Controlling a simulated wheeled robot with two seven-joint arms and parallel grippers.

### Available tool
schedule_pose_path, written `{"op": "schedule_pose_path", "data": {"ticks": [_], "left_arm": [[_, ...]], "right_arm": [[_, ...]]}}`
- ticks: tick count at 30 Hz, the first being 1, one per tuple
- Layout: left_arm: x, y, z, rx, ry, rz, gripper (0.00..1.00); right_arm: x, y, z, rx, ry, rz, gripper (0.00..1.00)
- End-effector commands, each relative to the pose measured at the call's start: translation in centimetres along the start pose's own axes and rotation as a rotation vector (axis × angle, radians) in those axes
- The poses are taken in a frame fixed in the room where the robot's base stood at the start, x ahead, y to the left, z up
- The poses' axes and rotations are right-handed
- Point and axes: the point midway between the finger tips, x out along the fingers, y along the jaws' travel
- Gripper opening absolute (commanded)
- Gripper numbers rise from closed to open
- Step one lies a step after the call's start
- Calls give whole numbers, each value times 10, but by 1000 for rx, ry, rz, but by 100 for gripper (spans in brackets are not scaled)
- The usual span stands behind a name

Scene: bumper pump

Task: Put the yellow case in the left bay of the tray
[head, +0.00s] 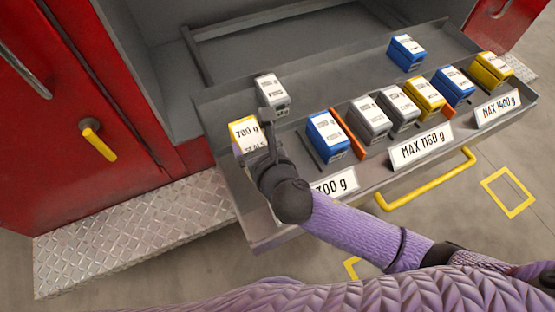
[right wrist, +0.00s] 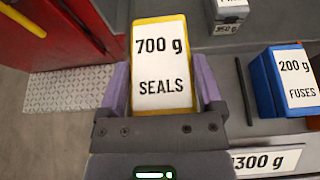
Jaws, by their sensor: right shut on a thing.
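The yellow case (head: 243,134), with a white "700 g SEALS" label, is at the left end of the tray (head: 325,85). My right gripper (head: 266,140) is shut on it. In the right wrist view the yellow case (right wrist: 161,66) sits between the two purple fingers (right wrist: 162,95). The case is over or in the left bay, behind a sign ending in "300 g" (head: 334,184). I cannot tell whether its underside touches the tray floor. My left gripper is not in view.
A blue "200 g FUSES" case (head: 328,137) stands right of the yellow one, past a thin dark strip (right wrist: 244,92). A grey case (head: 272,93) stands behind. An orange strip (head: 347,133) borders several more cases rightward. A yellow handle (head: 430,187) juts from the front.

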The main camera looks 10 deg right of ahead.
Motion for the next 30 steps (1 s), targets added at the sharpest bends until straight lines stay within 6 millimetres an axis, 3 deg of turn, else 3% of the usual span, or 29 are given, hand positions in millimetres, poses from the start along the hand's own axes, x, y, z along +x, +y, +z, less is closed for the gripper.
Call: {"op": "schedule_pose_path", "data": {"ticks": [1,12,23,24,26,30], "left_arm": [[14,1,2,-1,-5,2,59],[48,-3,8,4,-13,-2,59],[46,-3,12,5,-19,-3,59],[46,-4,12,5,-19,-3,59],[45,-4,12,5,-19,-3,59],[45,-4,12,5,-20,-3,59]], "right_arm": [[8,0,-18,2,1,0,0],[29,0,-69,2,-1,-1,0],[29,0,-69,1,-3,-2,0],[29,0,-70,1,0,-3,91],[29,0,-70,1,0,-3,100],[29,0,-70,1,0,-3,100]]}}
